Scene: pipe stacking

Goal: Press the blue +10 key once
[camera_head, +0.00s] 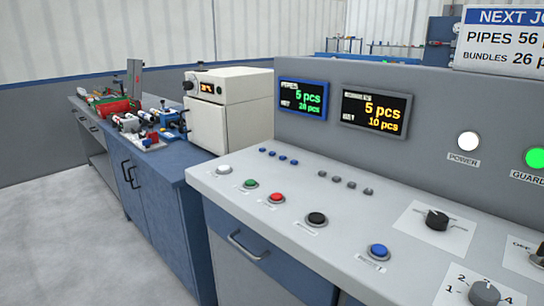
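A row of several small blue keys (278,156) sits on the grey console top, below the blue-framed pipes display (303,98). Their labels are too small to read, so I cannot tell which one is +10. The pipes display reads 5 pcs in large green figures, with a smaller line that looks like 28 pcs. To its right, the dark-framed bundles display (375,109) reads 5 pcs and 10 pcs in yellow. A row of small grey keys (344,182) sits below it. Neither of my grippers is in view.
White, green, red (276,197), black (316,220) and larger blue (378,251) buttons line the console front. Dark knobs (437,219) sit at right. A sign (505,42) shows pipes 56, bundles 26. A cluttered blue bench (150,160) and a white oven-like box (228,110) stand left.

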